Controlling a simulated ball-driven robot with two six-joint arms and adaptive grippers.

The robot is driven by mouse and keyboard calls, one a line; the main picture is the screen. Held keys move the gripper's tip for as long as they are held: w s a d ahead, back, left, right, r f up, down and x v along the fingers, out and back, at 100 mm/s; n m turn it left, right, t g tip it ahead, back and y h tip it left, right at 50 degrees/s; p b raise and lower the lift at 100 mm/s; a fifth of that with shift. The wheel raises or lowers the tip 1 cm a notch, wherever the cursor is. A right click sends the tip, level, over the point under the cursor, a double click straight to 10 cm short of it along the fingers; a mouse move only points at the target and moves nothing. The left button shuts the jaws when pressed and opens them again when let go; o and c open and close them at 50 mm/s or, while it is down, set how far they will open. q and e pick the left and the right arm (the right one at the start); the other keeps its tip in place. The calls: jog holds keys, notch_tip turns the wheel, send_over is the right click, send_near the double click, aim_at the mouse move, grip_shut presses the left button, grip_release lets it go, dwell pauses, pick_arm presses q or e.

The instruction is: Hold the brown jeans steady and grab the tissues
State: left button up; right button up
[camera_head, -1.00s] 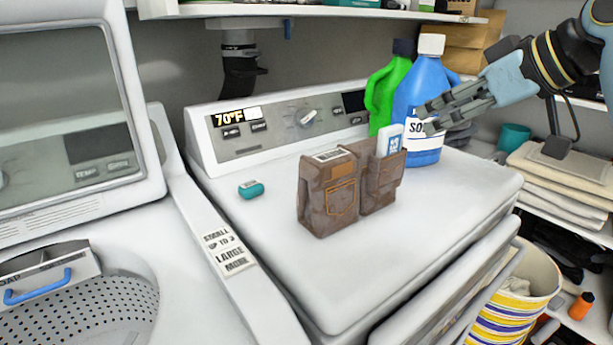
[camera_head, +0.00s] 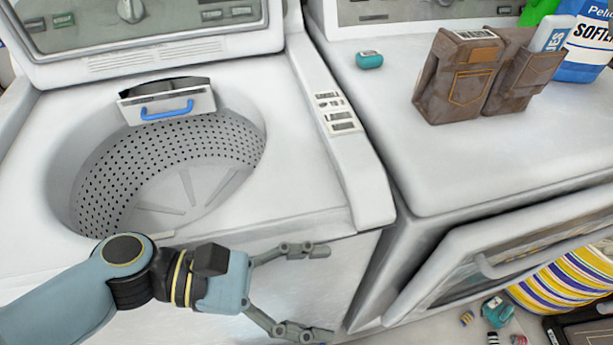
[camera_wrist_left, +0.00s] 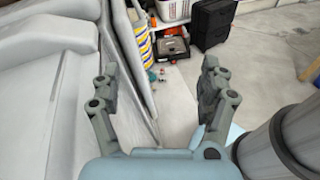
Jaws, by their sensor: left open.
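The brown jeans (camera_head: 456,88) stand folded on top of the white dryer at the upper right of the head view. The tissues (camera_head: 553,35), a white and blue pack, stick up out of a pocket at the right end of the jeans. My left gripper (camera_head: 324,292) is open and empty in front of the washer, low and to the left of the jeans. It also shows open in the left wrist view (camera_wrist_left: 162,85), with nothing between its fingers. The jeans and tissues are not in the wrist view. My right gripper is out of view.
The open washer drum (camera_head: 170,165) lies left, with a soap drawer (camera_head: 166,103) at its rim. A teal item (camera_head: 369,60) sits on the dryer, left of the jeans. A blue bottle (camera_head: 588,45) stands behind the tissues. A striped basket (camera_head: 570,285) and small items are on the floor.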

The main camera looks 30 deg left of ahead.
aim_at(432, 70)
pick_arm(q)
jog(key=w+r+n+t+h, duration=0.1)
jog(key=w+r+n, duration=0.1)
jog(key=w+r, duration=0.1)
jog(key=w+d+r+n+t+h, duration=0.1)
jog(key=w+r+n, duration=0.2)
jog(key=w+r, duration=0.1)
jog(key=w+r+n+t, duration=0.1)
jog(key=w+r+n, duration=0.2)
jog(key=w, duration=0.2)
jog(key=shift+d+r+t+h, duration=0.3)
jog(key=shift+h, duration=0.1)
jog(key=w+a+r+m+y, duration=0.1)
jog(key=w+a, duration=0.1)
jog(key=w, duration=0.3)
jog(key=w+a+m+y, duration=0.1)
jog(key=w, duration=0.4)
jog(key=w+a+r+m+t+y, duration=0.1)
jog(key=w+a, duration=0.1)
jog(key=w, duration=0.3)
jog(key=shift+w+a+r, duration=0.15)
jog(key=shift+a+r, duration=0.15)
jog(key=shift+a, duration=0.05)
jog(key=shift+w+d, duration=0.2)
jog(key=shift+w, duration=0.1)
jog(key=x, duration=1)
jog(key=shift+a, duration=0.1)
jog(key=shift+c, duration=0.4)
